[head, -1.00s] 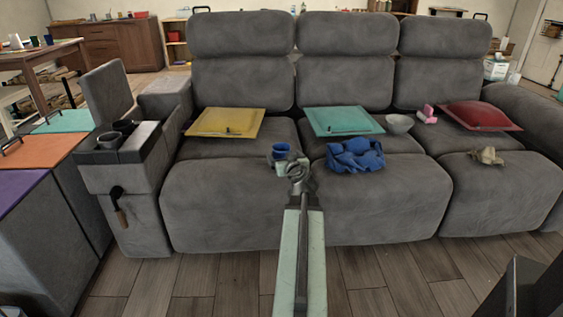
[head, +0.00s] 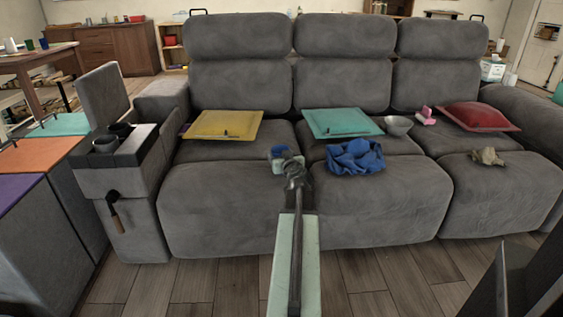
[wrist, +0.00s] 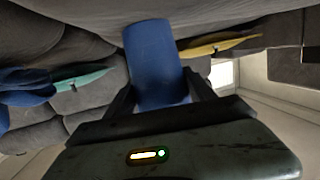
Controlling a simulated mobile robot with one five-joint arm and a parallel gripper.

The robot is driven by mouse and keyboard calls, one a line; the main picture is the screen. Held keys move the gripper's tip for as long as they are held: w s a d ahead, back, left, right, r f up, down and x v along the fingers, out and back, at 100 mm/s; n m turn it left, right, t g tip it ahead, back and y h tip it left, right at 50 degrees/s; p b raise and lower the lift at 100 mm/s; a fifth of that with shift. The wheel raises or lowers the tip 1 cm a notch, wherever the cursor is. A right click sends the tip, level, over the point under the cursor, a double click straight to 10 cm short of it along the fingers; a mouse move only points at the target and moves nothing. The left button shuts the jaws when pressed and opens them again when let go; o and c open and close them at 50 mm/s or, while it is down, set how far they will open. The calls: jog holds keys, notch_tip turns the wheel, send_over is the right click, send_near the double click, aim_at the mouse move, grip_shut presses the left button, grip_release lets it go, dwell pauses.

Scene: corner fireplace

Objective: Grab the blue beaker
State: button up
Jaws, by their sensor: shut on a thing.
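The blue beaker (head: 280,151) is at the front of the grey sofa's seat, near the gap between the left and middle seats. My gripper (head: 284,164) reaches it from the front and is shut on it. In the wrist view the blue beaker (wrist: 153,50) stands out between the two dark fingers of my gripper (wrist: 160,95), one on each side. The wrist view is turned over, with the sofa seat along the top. Whether the beaker still touches the seat I cannot tell.
A crumpled blue cloth (head: 354,158) lies just right of the beaker. Yellow (head: 222,124), teal (head: 340,123) and red (head: 478,117) flat cushions lie on the seats, with a grey bowl (head: 396,125) and a crumpled beige thing (head: 488,156). An armrest with cup holders (head: 118,145) stands left.

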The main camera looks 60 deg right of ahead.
jog(key=shift+r, duration=0.1)
notch_tip(320, 180, up, 10)
jog(key=p, duration=1)
